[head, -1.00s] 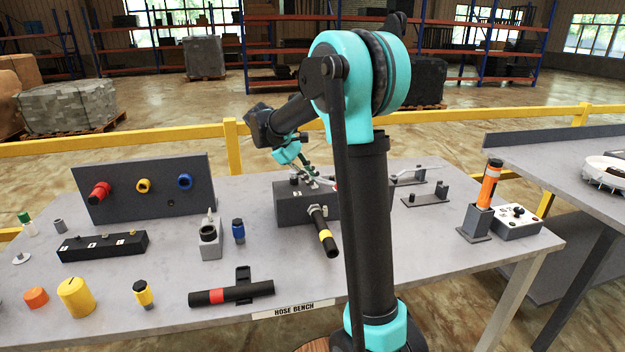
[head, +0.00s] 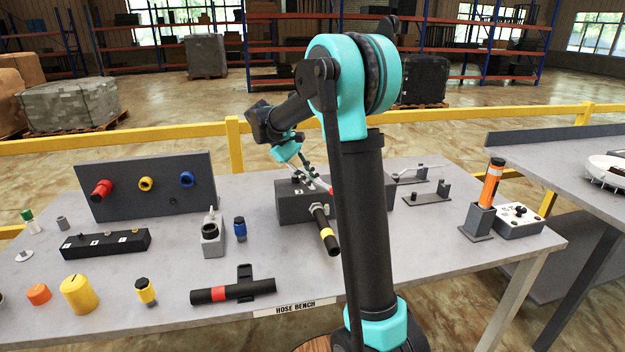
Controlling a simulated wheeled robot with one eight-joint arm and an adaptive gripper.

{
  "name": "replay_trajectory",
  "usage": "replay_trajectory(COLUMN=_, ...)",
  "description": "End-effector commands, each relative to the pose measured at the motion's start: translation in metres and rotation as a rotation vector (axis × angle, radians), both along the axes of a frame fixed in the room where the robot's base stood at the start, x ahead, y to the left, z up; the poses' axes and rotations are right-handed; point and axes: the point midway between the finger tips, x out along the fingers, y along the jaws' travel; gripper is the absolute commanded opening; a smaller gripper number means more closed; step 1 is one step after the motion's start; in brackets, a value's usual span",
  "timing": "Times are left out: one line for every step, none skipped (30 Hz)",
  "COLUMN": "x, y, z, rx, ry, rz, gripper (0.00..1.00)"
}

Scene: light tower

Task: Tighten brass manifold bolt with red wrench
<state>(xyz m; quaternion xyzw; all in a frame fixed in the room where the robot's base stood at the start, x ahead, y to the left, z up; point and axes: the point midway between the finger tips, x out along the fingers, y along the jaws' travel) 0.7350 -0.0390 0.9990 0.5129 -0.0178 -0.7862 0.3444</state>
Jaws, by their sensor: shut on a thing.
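The dark manifold block (head: 293,208) stands on the bench, partly hidden behind my arm. My gripper (head: 307,173) is just above its top, tilted downward, and is shut on a thin silver tool. That tool looks like the wrench (head: 319,180); a small red part of it shows at its right end, beside my arm. Small fittings stand on the block's top near the gripper. I cannot tell which is the brass bolt, nor whether the wrench is seated on it.
A black hose with a yellow band (head: 328,232) sticks out of the block's front. A red-banded hose (head: 232,291) lies at the bench's front. Bare bench (head: 190,262) lies between.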

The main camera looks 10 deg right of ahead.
Motion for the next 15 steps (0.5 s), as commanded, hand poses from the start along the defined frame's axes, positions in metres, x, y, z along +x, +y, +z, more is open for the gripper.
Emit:
replay_trajectory(x=-0.0005, y=0.0011, z=-0.0008, rx=0.002, ry=0.002, rz=-0.004, gripper=0.0)
replay_trajectory(x=-0.0006, y=0.0011, z=-0.0009, rx=0.002, ry=0.001, rz=-0.006, gripper=0.0)
replay_trajectory(x=-0.0006, y=0.0012, z=-0.0009, rx=0.002, ry=0.001, rz=-0.006, gripper=0.0)
replay_trajectory(x=-0.0006, y=0.0012, z=-0.0009, rx=0.002, ry=0.001, rz=-0.006, gripper=0.0)
replay_trajectory(x=-0.0006, y=0.0012, z=-0.0009, rx=0.003, ry=0.002, rz=-0.005, gripper=0.0)
replay_trajectory(x=-0.0007, y=0.0013, z=-0.0009, rx=0.003, ry=0.002, rz=-0.005, gripper=0.0)
replay_trajectory(x=-0.0007, y=0.0013, z=-0.0009, rx=0.003, ry=0.002, rz=-0.005, gripper=0.0)
replay_trajectory(x=-0.0006, y=0.0013, z=-0.001, rx=0.003, ry=0.002, rz=-0.005, gripper=0.0)
replay_trajectory(x=-0.0007, y=0.0015, z=-0.0011, rx=0.003, ry=0.002, rz=-0.008, gripper=0.0)
replay_trajectory(x=-0.0008, y=0.0019, z=-0.0012, rx=0.003, ry=0.001, rz=-0.015, gripper=0.0)
replay_trajectory(x=-0.0011, y=0.0024, z=-0.0013, rx=0.003, ry=0.002, rz=-0.024, gripper=0.0)
replay_trajectory(x=-0.0016, y=0.0034, z=-0.0014, rx=0.003, ry=0.002, rz=-0.042, gripper=0.0)
replay_trajectory(x=-0.002, y=0.0042, z=-0.0016, rx=0.003, ry=0.002, rz=-0.055, gripper=0.0)
replay_trajectory(x=-0.0022, y=0.0052, z=-0.0018, rx=0.003, ry=0.001, rz=-0.07, gripper=0.0)
replay_trajectory(x=-0.0028, y=0.0063, z=-0.0021, rx=0.004, ry=0.002, rz=-0.087, gripper=0.0)
